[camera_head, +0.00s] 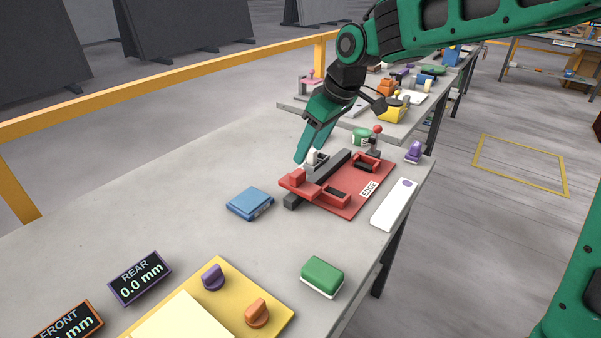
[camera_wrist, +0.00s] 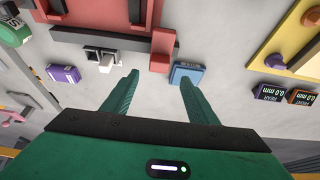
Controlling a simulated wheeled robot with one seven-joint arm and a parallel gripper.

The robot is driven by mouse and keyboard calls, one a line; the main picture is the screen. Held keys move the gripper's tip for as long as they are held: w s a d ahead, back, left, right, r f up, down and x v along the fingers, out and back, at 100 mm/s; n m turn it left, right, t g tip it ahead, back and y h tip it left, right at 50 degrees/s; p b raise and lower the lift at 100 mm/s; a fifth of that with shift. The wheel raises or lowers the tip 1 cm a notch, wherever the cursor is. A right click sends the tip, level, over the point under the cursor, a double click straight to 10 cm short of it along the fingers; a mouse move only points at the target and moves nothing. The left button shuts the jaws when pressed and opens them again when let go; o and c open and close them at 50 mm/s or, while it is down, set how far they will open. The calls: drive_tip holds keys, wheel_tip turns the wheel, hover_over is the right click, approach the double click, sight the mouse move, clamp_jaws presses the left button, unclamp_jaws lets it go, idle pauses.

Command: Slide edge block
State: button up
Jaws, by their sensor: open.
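A red fixture plate (camera_head: 355,200) labelled EDGE lies on the grey slab table, with a dark bar (camera_head: 325,175) across it. A red block (camera_head: 296,177) sits at the bar's near end; in the wrist view a red block (camera_wrist: 162,45) shows above my fingertips. A small white piece (camera_head: 312,156) stands beside the bar, partly hidden by my gripper; it also shows in the wrist view (camera_wrist: 106,62). My gripper (camera_wrist: 159,79) is open and empty, with its fingers pointing at the bar's red-block end.
A blue block (camera_head: 250,203) lies left of the fixture. A green-and-white block (camera_head: 322,276), a yellow knob panel (camera_head: 270,300) and a REAR display (camera_head: 140,278) reading 0.0 mm are nearer. A white strip (camera_head: 393,205) lies at the right edge. The slab's left side is clear.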

sight(299, 173)
drive_tip(key=x, duration=1)
drive_tip(key=shift+d, duration=0.15)
